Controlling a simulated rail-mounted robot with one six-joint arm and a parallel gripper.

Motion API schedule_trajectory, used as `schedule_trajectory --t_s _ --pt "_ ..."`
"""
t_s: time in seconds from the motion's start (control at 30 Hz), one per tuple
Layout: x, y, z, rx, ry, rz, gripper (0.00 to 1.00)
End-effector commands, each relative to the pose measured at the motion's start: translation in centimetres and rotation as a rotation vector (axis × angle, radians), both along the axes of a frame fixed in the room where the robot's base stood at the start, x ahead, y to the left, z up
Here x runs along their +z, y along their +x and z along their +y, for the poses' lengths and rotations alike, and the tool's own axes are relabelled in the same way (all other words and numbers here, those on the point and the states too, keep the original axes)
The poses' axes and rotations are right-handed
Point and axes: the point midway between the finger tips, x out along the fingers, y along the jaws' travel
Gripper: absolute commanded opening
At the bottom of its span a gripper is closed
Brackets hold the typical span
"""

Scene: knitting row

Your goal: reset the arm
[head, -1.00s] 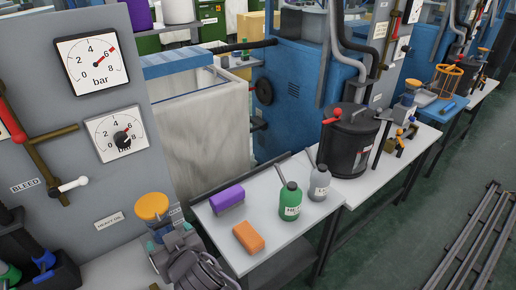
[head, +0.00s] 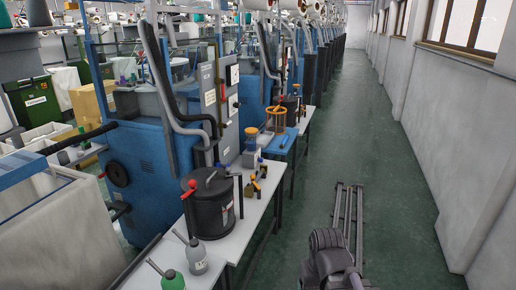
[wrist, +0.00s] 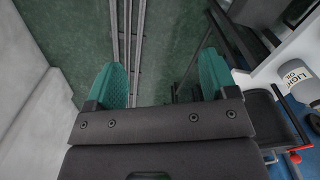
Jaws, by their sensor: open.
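My gripper (wrist: 160,84) shows in the wrist view with its two green fingertips wide apart and nothing between them. It points down over the green floor, and the floor rails (wrist: 126,45) run behind the fingertips. In the head view my dark grey arm stands at the bottom, right of the centre, over the near end of the rails (head: 348,215). The fingertips do not show in the head view.
A bottle labelled light oil (wrist: 299,82) shows at the wrist view's right. A wall (head: 440,150) bounds the aisle's right side.

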Motion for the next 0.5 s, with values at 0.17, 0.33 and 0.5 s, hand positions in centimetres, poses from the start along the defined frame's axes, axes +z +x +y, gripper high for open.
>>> schedule_trajectory --t_s 0.17,0.33,0.5 --pt "0.3 0.1 -2.4 -0.059 0.000 -0.002 0.79" --pt "0.3 0.1 -2.3 -0.057 -0.001 -0.002 0.79" --pt "0.3 0.1 -2.2 -0.056 -0.001 -0.003 0.79"
